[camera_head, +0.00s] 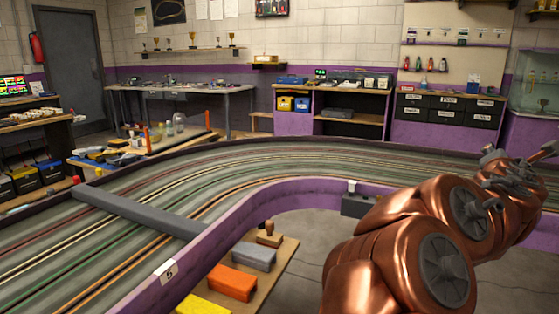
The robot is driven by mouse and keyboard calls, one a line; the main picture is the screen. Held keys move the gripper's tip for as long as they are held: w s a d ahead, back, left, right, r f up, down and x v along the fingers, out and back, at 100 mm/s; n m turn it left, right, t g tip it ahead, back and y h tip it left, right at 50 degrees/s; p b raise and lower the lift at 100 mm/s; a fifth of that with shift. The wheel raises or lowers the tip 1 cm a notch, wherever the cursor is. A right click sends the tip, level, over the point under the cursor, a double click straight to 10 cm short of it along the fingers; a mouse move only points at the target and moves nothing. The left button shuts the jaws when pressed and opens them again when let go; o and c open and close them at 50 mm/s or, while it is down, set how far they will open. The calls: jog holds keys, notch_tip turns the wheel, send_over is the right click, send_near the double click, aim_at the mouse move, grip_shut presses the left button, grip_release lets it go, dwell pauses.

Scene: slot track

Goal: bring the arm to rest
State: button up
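My copper-coloured arm (445,235) fills the lower right and reaches up toward the right edge, over the near side of the track. My gripper (497,158) seems to be the small jointed parts at the arm's far end. It is small and partly covered by the arm, so I cannot tell whether its fingers are open or shut. I see no object in it.
The slot track (230,180) curves across the middle with purple walls, and a grey bar (140,212) spans it. A low shelf with an orange block (232,282) lies below. Grey floor (310,250) shows left of my arm.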

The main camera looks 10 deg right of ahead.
jog(key=s+a+r+m+g+h+p, duration=0.1)
jog(key=s+a+r+m+g+p, duration=0.2)
jog(key=s+r+m+p, duration=0.4)
jog(key=s+a+f+m+g+y+p, duration=0.2)
jog(key=s+a+f+m+y+p, duration=0.15)
jog(key=a, duration=0.35)
jog(key=s+a+f+m+g+y+p, duration=0.2)
jog(key=s+a+f+m+p, duration=0.1)
jog(key=a+p, duration=0.25)
jog(key=s+a+f+m+g+y+p, duration=0.3)
jog(key=a+m, duration=0.1)
jog(key=a, duration=0.4)
jog(key=s+a+g+y+p, duration=0.4)
jog(key=s+a+p, duration=0.2)
jog(key=s+a, duration=0.7)
jog(key=a, duration=0.2)
jog(key=shift+s+a+f+g, duration=0.15)
jog(key=shift+s+a+g, duration=0.15)
jog(key=shift+a, duration=0.1)
jog(key=shift+a, duration=0.1)
